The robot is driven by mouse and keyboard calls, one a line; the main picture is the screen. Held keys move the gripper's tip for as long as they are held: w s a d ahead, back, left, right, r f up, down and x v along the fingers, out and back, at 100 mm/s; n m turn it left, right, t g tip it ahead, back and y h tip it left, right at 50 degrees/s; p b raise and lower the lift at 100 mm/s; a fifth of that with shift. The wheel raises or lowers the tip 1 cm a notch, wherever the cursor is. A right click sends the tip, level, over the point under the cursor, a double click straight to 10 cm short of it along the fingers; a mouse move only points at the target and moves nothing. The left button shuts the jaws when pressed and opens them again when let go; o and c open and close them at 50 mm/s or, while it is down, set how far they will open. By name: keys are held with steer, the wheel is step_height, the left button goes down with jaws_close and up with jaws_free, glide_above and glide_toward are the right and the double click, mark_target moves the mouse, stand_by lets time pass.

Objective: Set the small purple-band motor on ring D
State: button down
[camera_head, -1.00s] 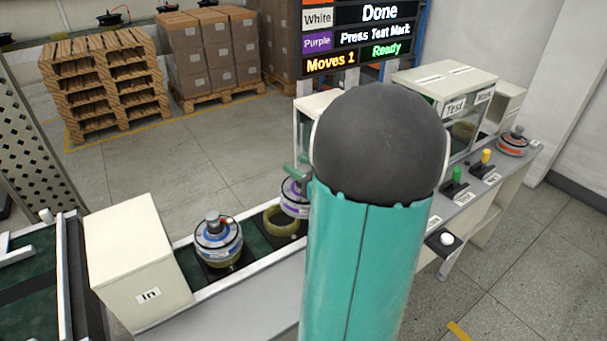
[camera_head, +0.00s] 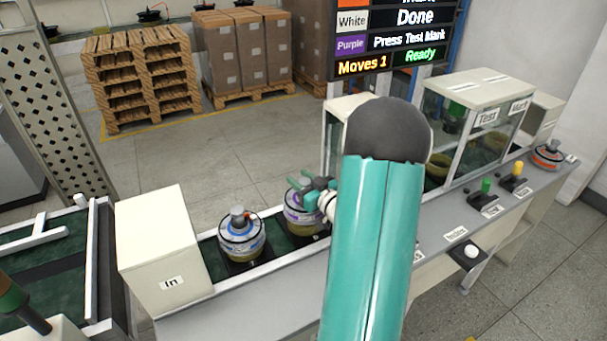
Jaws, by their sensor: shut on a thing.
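The small purple-band motor (camera_head: 297,217) is upright in the line, right of the blue-band motor, with an olive ring edge (camera_head: 303,232) showing just under it. My green gripper (camera_head: 305,186) is shut on the top of this motor. My teal arm hides the motor's right side and part of the line beyond it. I cannot tell whether the motor rests fully on the ring or sits slightly above it. No letter D is readable on this ring.
A blue-band motor (camera_head: 241,238) stands on its ring next to the white In box (camera_head: 163,250). The glass Test and Mark cabinet (camera_head: 470,125) stands on the right. An orange-band motor (camera_head: 548,155) sits at the far right. The sign (camera_head: 395,40) shows Purple, Press Test Mark.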

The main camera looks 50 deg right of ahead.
steer(key=shift+f, duration=0.6)
steer(key=shift+f, duration=0.15)
steer(key=c, duration=0.9)
jaws_free()
steer(key=shift+f, duration=0.1)
steer(key=s+a, duration=0.1)
steer(key=s, duration=1.1)
steer(key=shift+a, duration=0.2)
